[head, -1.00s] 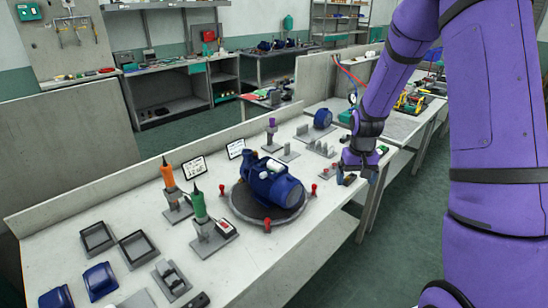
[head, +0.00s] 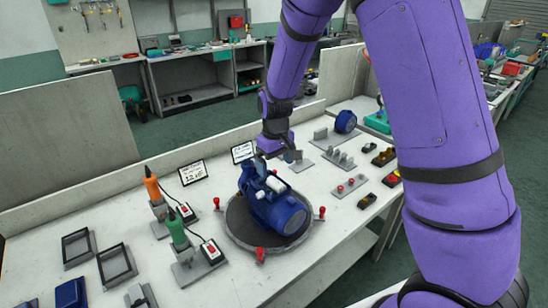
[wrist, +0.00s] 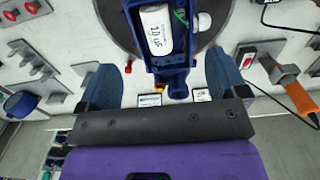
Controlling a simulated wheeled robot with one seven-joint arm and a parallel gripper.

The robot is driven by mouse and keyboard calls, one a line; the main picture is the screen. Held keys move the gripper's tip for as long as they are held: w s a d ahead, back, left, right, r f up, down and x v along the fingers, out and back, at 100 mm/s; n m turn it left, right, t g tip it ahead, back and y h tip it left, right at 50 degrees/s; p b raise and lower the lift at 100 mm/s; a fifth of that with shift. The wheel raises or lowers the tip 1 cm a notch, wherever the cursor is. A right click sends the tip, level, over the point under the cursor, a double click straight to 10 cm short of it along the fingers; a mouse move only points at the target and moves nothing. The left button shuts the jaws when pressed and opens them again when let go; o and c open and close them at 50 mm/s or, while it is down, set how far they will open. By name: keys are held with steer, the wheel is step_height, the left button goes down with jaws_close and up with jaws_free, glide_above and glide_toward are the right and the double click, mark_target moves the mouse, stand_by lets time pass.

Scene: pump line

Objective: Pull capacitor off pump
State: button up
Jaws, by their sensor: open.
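The blue pump (head: 282,210) stands on a dark round turntable (head: 238,222) on the bench. The white cylindrical capacitor (head: 276,184) sits in the top of the pump; in the wrist view the capacitor (wrist: 156,28) shows a printed label and lies in an open blue housing. A green wire shows beside it. My gripper (head: 273,160) is above and just behind the pump. In the wrist view my gripper (wrist: 163,78) is open, its blue fingers wide apart, with nothing between them but the pump's lower end. The capacitor is apart from both fingers.
Red knobs (head: 321,212) ring the turntable. An orange-handled tool (head: 152,188) and a green-handled tool (head: 176,228) stand upright left of the pump. Two small signs (head: 193,172) stand behind. Grey stands and a blue motor (head: 346,121) are to the right.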

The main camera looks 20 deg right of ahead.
mark_target(276, 182)
steer(key=shift+f, duration=2.5)
steer(key=shift+f, duration=0.75)
steer(key=shift+s+f, duration=0.35)
steer(key=shift+f, duration=0.15)
steer(key=c, duration=0.7)
